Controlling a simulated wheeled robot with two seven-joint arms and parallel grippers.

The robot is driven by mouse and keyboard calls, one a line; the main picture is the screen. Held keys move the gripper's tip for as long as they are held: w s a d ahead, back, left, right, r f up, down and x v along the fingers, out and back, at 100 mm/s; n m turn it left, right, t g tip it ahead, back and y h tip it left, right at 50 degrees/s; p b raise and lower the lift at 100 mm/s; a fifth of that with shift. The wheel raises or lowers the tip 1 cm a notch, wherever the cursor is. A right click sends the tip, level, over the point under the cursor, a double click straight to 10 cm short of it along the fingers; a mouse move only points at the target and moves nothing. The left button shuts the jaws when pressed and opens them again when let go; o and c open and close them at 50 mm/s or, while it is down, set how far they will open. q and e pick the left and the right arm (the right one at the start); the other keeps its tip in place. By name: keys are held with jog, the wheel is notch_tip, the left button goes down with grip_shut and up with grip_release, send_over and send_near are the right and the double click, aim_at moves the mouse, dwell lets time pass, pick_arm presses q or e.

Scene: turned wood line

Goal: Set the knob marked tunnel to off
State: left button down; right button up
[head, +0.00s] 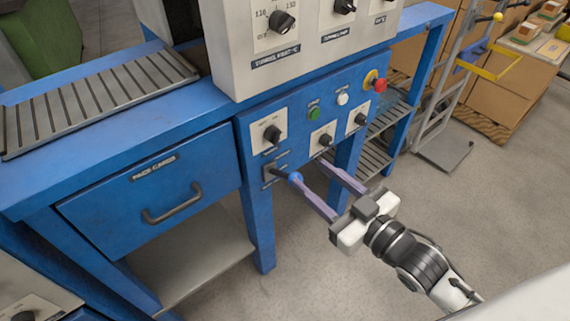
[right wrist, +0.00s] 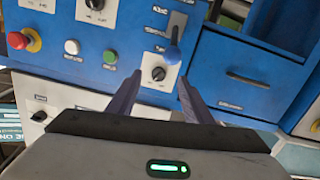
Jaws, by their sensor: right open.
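The blue machine front (head: 246,152) carries a black knob on a pale plate (head: 272,134) at left, with two more knobs to its right, one lower (head: 325,140) and one higher (head: 360,119). Their labels are too small to read, so I cannot tell which says tunnel. My left gripper is out of view.
A lever with a blue ball (head: 295,177) sits below the left knob, close to one finger in the picture. A green button (head: 314,114), white button (head: 343,99) and red stop button (head: 380,85) are nearby. A drawer (head: 150,190) is at left; open floor lies at right.

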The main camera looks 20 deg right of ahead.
aim_at(279, 139)
jog(key=shift+n+t+y, duration=0.3)
jog(key=shift+t+y, duration=0.1)
jog(key=shift+y, duration=0.1)
jog(key=x, duration=0.3)
jog(key=r+b+x, duration=0.1)
jog(key=x, duration=0.3)
jog(key=r+x, duration=0.1)
jog(key=x, duration=0.3)
jog(key=shift+b, duration=0.35)
jog(key=shift+c, duration=0.3)
jog(key=c, duration=1)
